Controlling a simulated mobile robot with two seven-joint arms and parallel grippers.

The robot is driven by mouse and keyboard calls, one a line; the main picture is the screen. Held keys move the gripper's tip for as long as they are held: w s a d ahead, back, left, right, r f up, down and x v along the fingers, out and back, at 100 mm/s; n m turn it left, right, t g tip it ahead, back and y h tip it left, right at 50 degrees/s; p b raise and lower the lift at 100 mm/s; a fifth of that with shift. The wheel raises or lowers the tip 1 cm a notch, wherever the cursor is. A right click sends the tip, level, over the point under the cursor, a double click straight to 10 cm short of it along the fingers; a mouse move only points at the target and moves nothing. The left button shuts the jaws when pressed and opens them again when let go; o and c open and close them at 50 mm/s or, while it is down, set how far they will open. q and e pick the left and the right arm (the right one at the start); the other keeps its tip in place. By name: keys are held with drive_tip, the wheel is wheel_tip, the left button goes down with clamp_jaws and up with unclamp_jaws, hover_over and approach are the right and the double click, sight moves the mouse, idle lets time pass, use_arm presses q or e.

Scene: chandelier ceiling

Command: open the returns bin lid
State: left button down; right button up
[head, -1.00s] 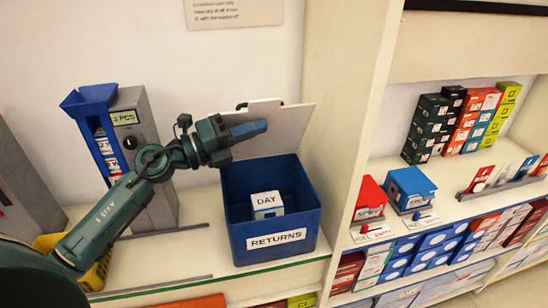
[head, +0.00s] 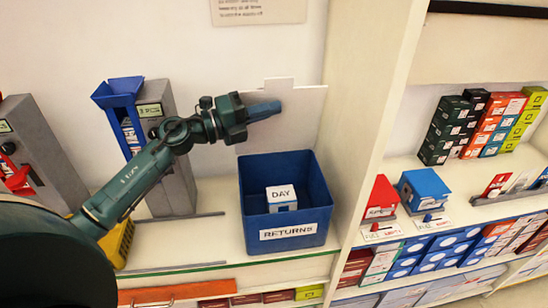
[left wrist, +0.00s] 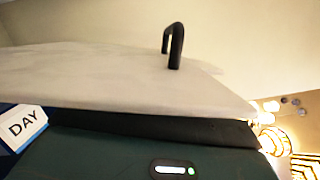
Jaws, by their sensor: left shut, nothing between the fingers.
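The blue returns bin (head: 258,218) stands on the shelf with a "RETURNS" label on its front. Its pale lid (head: 303,125) stands raised, close to upright, at the back of the open bin. A white-and-blue "DAY" box (head: 281,198) lies inside. My left gripper (head: 266,110) is shut and empty, in front of the lid's upper left part; contact is unclear. In the left wrist view the lid (left wrist: 110,80) fills the middle, with a black handle (left wrist: 175,47) on its face, and the "DAY" box (left wrist: 22,128) shows at left. My right gripper is out of view.
A grey dispenser with a blue chute (head: 120,93) stands left of the bin, beside a yellow bin (head: 117,243). A cream upright panel (head: 372,120) is close on the bin's right. Shelves beyond it hold several coloured boxes (head: 440,130).

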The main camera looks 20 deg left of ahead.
use_arm(q)
drive_tip(key=shift+r, duration=0.1)
wheel_tip(320, 180, up, 10)
drive_tip(key=p, duration=0.1)
idle(0.3)
